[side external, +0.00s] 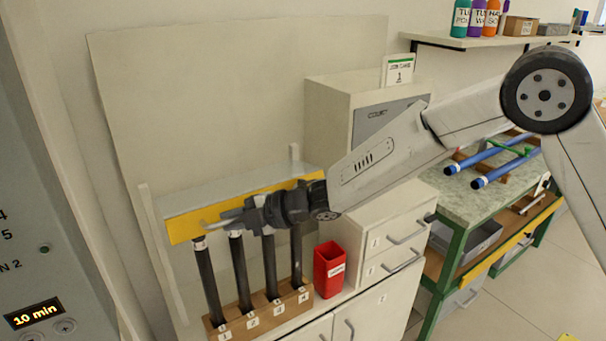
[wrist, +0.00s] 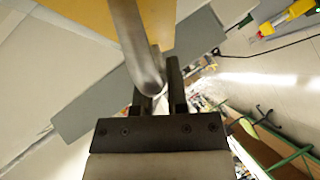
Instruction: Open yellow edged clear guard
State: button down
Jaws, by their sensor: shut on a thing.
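The clear guard (side external: 230,194) has a yellow front edge (side external: 182,228) and sits over the tops of several black rods at the left. A silver bar handle (side external: 213,222) is on the yellow edge. My gripper (side external: 238,217) is shut on the handle, reaching in from the right. In the wrist view the handle (wrist: 137,45) runs down between the fingers of my gripper (wrist: 160,88), with the yellow edge (wrist: 187,12) behind it. My gripper hides part of the yellow edge. I cannot tell the guard's exact tilt.
The black rods (side external: 243,275) stand upright in a numbered wooden rack (side external: 262,316) below the guard. A red bin (side external: 328,270) stands right of the rack. A white cabinet (side external: 330,120) is behind my arm. A green-framed bench (side external: 455,200) with blue rods is at right.

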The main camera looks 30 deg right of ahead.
jog(key=shift+m+g+h, duration=0.3)
jog(key=shift+m+g, duration=0.3)
jog(key=shift+g, duration=0.1)
jog(key=shift+w+r, duration=0.25)
jog(key=shift+r, duration=0.8)
jog(key=shift+w+r, duration=0.25)
jog(key=shift+r, duration=0.75)
notch_tip(320, 180, up, 11)
jog(key=g, duration=0.1)
send_over(228, 199)
jog(key=w, duration=0.6)
jog(key=shift+w+a+r+m, duration=0.15)
jog(key=shift+w, duration=0.35)
jog(key=shift+w+a+r+m, duration=0.1)
jog(key=shift+w+a+r, duration=0.1)
jog(key=shift+w, duration=0.25)
jog(key=shift+w+a+r+m, duration=0.15)
jog(key=shift+w, duration=0.45)
jog(key=c, duration=0.7)
grip_release()
jog(key=shift+o, duration=0.2)
jog(key=shift+d+r, duration=0.15)
jog(key=shift+d, duration=0.05)
jog(key=v, duration=0.7)
jog(key=shift+r, duration=0.15)
